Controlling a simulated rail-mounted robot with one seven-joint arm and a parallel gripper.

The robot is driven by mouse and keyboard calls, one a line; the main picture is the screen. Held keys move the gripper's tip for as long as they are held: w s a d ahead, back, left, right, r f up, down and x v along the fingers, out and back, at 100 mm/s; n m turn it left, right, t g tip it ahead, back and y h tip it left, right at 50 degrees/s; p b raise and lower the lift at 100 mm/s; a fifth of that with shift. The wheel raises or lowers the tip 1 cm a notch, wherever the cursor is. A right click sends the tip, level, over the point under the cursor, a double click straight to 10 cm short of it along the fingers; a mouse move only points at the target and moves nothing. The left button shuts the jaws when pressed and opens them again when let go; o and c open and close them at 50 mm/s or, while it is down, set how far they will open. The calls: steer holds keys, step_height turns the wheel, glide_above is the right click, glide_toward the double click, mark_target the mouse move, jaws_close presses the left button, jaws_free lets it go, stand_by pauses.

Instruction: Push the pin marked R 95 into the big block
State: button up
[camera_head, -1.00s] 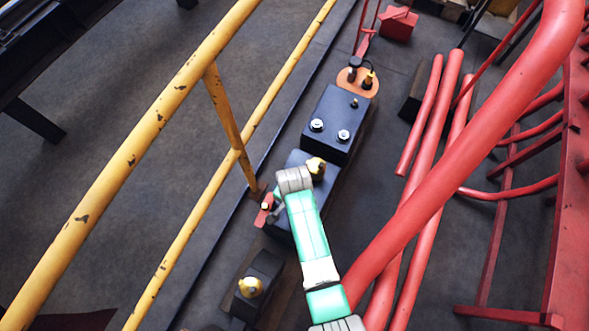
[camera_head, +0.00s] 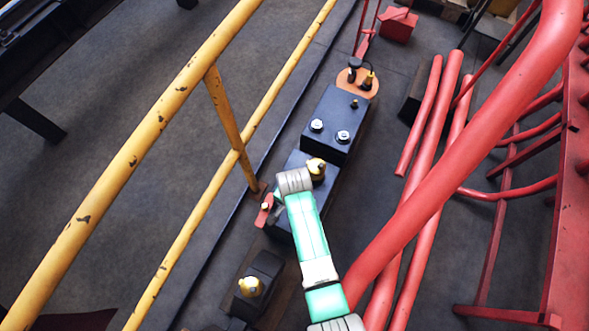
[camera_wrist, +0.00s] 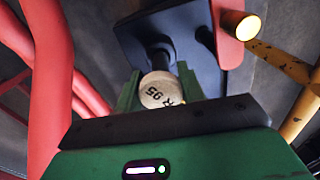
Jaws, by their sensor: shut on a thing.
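In the wrist view, my gripper (camera_wrist: 160,84) has its green fingers shut on the pin marked R 95 (camera_wrist: 160,92). The pin's pale round end faces the camera, and a dark shaft runs from it towards the dark block (camera_wrist: 193,62). I cannot tell how far the shaft is inside the block. In the head view, my wrist stands over the left side of this dark block (camera_head: 296,160). My fingers and the held pin are hidden there behind my wrist.
A brass knob (camera_head: 316,168) is on the block, close to my wrist. A red piece (camera_head: 264,210) sticks out at its left. A larger dark box (camera_head: 335,115) with bolts stands behind. Yellow rails (camera_head: 190,230) run left, and thick red pipes (camera_head: 420,190) run close on the right.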

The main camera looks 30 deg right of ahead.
steer(key=shift+f, duration=0.8)
stand_by(0.9)
steer(key=shift+f+b, duration=1.1)
steer(key=shift+f, duration=0.45)
